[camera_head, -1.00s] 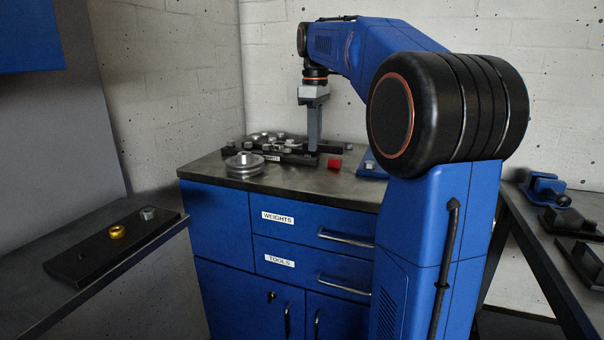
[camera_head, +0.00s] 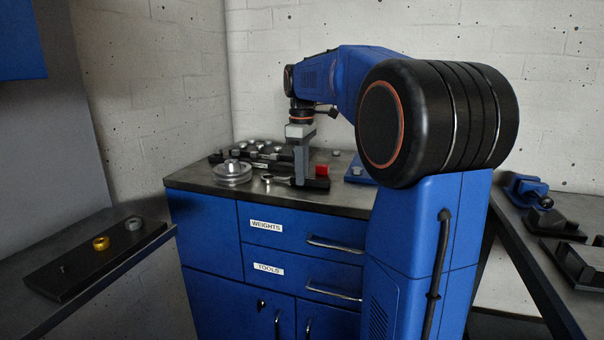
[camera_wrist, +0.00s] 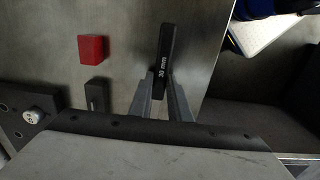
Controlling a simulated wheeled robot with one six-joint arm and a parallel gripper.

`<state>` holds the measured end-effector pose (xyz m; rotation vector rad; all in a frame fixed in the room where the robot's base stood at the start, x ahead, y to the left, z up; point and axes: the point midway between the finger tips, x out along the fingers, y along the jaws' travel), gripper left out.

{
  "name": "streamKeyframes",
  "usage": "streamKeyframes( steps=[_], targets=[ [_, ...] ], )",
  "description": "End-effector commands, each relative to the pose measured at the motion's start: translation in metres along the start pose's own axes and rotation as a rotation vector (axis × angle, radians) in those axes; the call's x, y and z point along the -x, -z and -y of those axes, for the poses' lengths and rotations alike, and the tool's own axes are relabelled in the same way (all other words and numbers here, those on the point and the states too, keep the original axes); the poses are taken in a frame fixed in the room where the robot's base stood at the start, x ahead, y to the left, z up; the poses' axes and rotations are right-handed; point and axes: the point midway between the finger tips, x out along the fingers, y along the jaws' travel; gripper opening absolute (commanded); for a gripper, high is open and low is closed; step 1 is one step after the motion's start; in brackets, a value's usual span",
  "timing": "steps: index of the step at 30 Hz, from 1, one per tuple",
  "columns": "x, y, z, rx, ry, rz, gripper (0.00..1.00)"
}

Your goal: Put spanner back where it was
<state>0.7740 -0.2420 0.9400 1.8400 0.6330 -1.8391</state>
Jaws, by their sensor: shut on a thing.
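My gripper (camera_head: 299,182) is over the metal top of the blue cabinet, pointing down, with its fingers shut on the spanner. The spanner has a black handle (camera_head: 317,184) reaching right and a bright ring end (camera_head: 267,178) to the left. It lies flat, low at the cabinet top; I cannot tell whether it touches. In the wrist view the handle (camera_wrist: 164,55), marked "30 mm", sticks out between the fingers; the ring end is hidden there.
A red block (camera_head: 322,170) stands just behind the handle. A small dark block (camera_wrist: 97,94) is beside it in the wrist view. A round metal rotor (camera_head: 232,172) sits left, and a black rack (camera_head: 284,163) with weights behind. The front edge is close.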

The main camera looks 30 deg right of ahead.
Motion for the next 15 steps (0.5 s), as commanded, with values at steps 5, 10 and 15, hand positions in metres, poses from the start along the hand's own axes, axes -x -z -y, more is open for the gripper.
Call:
streamKeyframes(
  steps=[5,10,15],
  targets=[
    [-0.002,0.0001,-0.0001,0.0,0.0,0.0,0.33],
    [-0.002,0.0001,-0.0001,0.0,0.0,0.0,0.35],
    [-0.0007,0.0001,-0.0001,0.0,0.0,0.0,0.35]
  ],
)
